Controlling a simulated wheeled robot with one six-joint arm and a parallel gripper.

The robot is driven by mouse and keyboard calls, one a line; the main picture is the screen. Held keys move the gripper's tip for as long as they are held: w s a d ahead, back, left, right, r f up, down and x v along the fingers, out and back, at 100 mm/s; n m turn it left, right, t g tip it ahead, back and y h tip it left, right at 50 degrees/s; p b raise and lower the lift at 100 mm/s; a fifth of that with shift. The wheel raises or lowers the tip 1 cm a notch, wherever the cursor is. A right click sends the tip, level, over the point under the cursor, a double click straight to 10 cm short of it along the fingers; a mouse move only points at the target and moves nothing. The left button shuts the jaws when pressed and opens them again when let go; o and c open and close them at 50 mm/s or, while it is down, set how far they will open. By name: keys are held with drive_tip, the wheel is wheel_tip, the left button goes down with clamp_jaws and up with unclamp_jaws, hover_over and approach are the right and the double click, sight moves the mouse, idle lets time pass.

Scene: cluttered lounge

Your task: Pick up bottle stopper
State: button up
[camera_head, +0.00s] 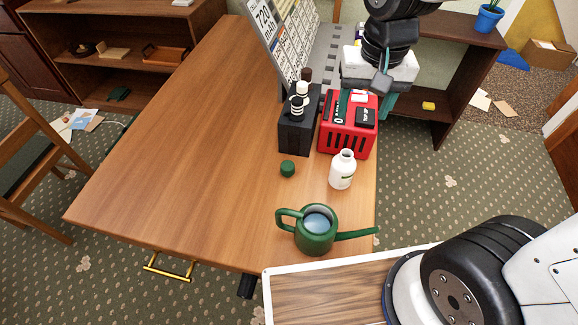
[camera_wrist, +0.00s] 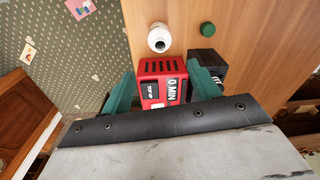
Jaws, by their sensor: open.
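The bottle stopper looks to be the small round green cap (camera_head: 287,168) lying on the wooden table, left of an uncapped white bottle (camera_head: 342,170). In the wrist view the green cap (camera_wrist: 207,29) is at the top, right of the white bottle (camera_wrist: 159,38). My gripper (camera_head: 366,104) is at the far right of the table, over the red box (camera_head: 346,140). In the wrist view its green fingers (camera_wrist: 161,74) are spread apart, with the red box (camera_wrist: 160,68) showing between them. My gripper is open and holds nothing; the green cap lies well apart from it.
A black box (camera_head: 295,135) with small bottles on top stands left of the red box. A green watering can (camera_head: 315,235) stands at the table's near edge. A large calendar board (camera_head: 285,45) stands behind. The left of the table (camera_head: 185,150) is clear.

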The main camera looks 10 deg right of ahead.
drive_tip(key=w+a+f, duration=0.4)
drive_tip(key=a+f, duration=0.1)
drive_tip(key=f, duration=0.1)
drive_tip(key=m, duration=0.2)
hover_over(287, 165)
drive_tip(key=d, duration=0.1)
drive_tip(key=shift+g, duration=0.3)
drive_tip(key=f, duration=1)
drive_tip(key=shift+s+d, duration=0.1)
drive_tip(key=shift+s, duration=0.1)
drive_tip(key=f, duration=0.6)
drive_tip(key=a+f, duration=0.1)
drive_tip(key=f, duration=0.2)
drive_tip(key=shift+w, duration=0.2)
drive_tip(key=c, duration=1.1)
